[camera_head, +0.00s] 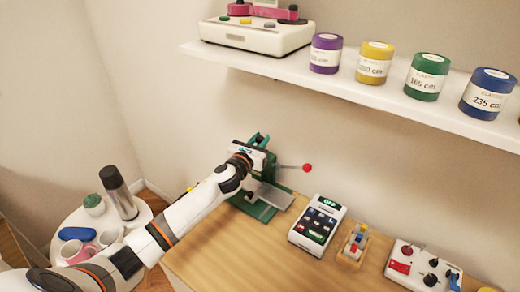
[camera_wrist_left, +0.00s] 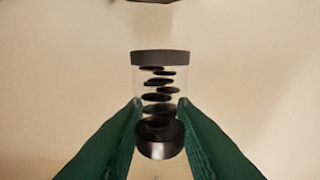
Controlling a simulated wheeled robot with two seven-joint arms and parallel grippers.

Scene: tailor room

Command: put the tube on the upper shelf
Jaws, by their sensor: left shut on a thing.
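In the left wrist view, a clear tube (camera_wrist_left: 158,88) with a dark lid, a dark base and several black discs inside stands upright between green fingertips. My left gripper (camera_wrist_left: 160,108) is shut on its lower part. In the head view, my left gripper (camera_head: 258,141) is near the wall, over the back of the wooden table and below the white upper shelf (camera_head: 345,87). The tube is hidden behind the gripper there. My right gripper is out of view.
The shelf bears a white machine (camera_head: 258,35) and purple (camera_head: 325,55), yellow (camera_head: 374,64), green (camera_head: 426,76) and blue (camera_head: 488,95) spools. A green press with a red-knobbed lever (camera_head: 307,168) stands beneath my gripper. A calculator-like device (camera_head: 318,225) is to its right.

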